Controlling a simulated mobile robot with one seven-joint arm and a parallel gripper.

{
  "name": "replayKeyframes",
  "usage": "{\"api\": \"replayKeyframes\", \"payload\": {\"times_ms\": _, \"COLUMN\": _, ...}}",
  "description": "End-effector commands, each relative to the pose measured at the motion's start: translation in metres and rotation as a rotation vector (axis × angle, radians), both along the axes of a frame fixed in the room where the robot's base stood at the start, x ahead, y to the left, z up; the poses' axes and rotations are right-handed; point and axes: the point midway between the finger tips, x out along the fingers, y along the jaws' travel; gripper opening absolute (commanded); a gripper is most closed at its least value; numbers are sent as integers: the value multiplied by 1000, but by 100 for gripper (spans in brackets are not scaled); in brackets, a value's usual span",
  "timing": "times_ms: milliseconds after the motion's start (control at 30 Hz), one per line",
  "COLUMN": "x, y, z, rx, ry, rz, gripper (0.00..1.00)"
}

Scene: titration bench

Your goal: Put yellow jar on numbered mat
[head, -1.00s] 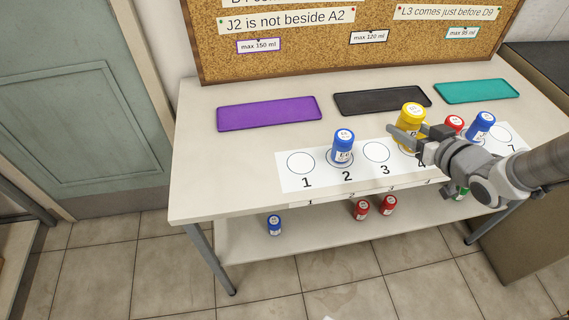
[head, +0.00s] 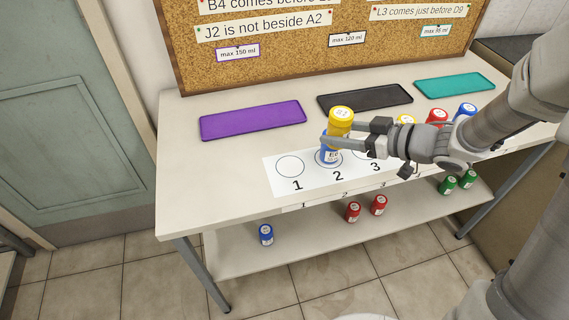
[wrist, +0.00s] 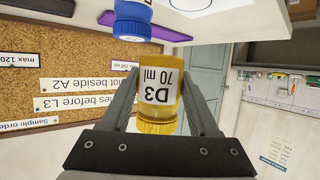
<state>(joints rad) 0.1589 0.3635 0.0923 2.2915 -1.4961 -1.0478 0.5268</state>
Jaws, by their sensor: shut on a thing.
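My gripper (head: 338,143) is shut on a yellow jar (head: 341,120), held raised over the bench. In the wrist view the yellow jar (wrist: 158,88) sits between both fingers, label "D3 70 ml" appearing upside down. The numbered mat (head: 271,174) is a white strip with numbered circles. Circle 1 is empty. A blue jar (head: 329,156) stands on circle 2, partly hidden behind the held jar and fingers; it also shows in the wrist view (wrist: 132,22). Circle 3 is partly covered by my gripper and looks empty. The higher circles are hidden by my arm.
Another yellow jar (head: 405,119), a red jar (head: 437,116) and a blue jar (head: 466,110) stand farther right, partly hidden by my arm. Purple (head: 252,120), black (head: 364,97) and teal (head: 454,85) trays lie behind the mat. Several jars stand on the lower shelf (head: 290,243).

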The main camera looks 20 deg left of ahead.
Motion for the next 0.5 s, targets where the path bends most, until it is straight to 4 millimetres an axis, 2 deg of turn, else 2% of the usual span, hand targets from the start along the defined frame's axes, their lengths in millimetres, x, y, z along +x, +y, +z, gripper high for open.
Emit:
{"api": "replayKeyframes", "payload": {"times_ms": 100, "x": -3, "y": 29, "z": -22, "rx": 2, "ry": 3, "rz": 7, "gripper": 3}}
{"api": "replayKeyframes", "payload": {"times_ms": 300, "x": -6, "y": 74, "z": -49, "rx": 2, "ry": 2, "rz": 6, "gripper": 3}}
{"api": "replayKeyframes", "payload": {"times_ms": 500, "x": -7, "y": 100, "z": -62, "rx": 0, "ry": 1, "rz": 3, "gripper": 3}}
